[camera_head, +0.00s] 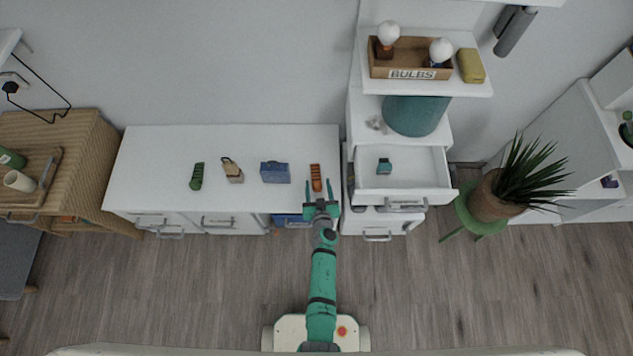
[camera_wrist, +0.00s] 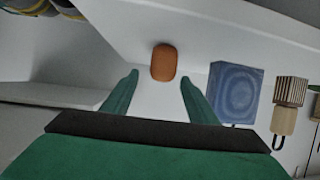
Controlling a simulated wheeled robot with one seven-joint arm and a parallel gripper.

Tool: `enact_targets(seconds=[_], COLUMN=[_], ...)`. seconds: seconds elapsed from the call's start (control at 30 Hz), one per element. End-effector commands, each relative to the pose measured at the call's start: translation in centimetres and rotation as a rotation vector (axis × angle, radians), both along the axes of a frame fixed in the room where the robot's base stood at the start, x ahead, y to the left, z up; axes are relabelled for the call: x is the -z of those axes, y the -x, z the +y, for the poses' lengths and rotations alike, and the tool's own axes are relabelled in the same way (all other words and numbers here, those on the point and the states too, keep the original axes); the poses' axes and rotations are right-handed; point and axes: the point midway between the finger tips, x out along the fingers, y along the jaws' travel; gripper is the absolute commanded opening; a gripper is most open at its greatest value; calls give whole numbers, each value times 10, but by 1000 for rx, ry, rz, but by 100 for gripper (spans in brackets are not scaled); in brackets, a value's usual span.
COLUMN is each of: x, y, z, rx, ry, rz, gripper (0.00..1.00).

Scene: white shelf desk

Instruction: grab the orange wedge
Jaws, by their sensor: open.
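The orange wedge (camera_head: 316,176) lies near the right end of the long white desk top (camera_head: 145,155). In the wrist view the orange wedge (camera_wrist: 163,62) shows as a small rounded orange-brown block ahead of the fingertips, roughly centred between them. My gripper (camera_head: 318,184) is open at the front of the desk, its two green fingers spread about the near end of the wedge as seen from above. In the wrist view my gripper (camera_wrist: 160,79) is empty, with a gap to the wedge. The exact height of the fingers over the desk cannot be told.
A blue box (camera_head: 275,172) stands left of the wedge; it also shows in the wrist view (camera_wrist: 234,94). Further left are a tan-handled item (camera_head: 232,170) and a green item (camera_head: 197,176). An open white drawer (camera_head: 415,172) holding a teal item (camera_head: 384,165) is to the right.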

Motion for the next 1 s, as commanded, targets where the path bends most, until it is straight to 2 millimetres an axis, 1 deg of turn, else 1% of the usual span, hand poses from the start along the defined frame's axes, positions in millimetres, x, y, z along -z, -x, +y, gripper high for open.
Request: enact_targets(seconds=[0.1,0.2,0.33,0.53,0.57,0.6,0.67,0.7,0.73,1.0], x=[5,8,9,9,9,9,9,9,9,9], y=[-13,-20,-23,-23,-23,-23,-23,-23,-23,-23], z=[3,4,5,5,5,5,5,5,5,5], rx=[-1,-3,-5,-6,-5,-5,-5,-5,-4,-4], ry=[-2,0,1,1,1,1,1,1,2,2], rz=[-1,-1,-1,-1,-1,-1,-1,-1,-1,-1], gripper=[53,53,53,53,46,36,22,12,7,7])
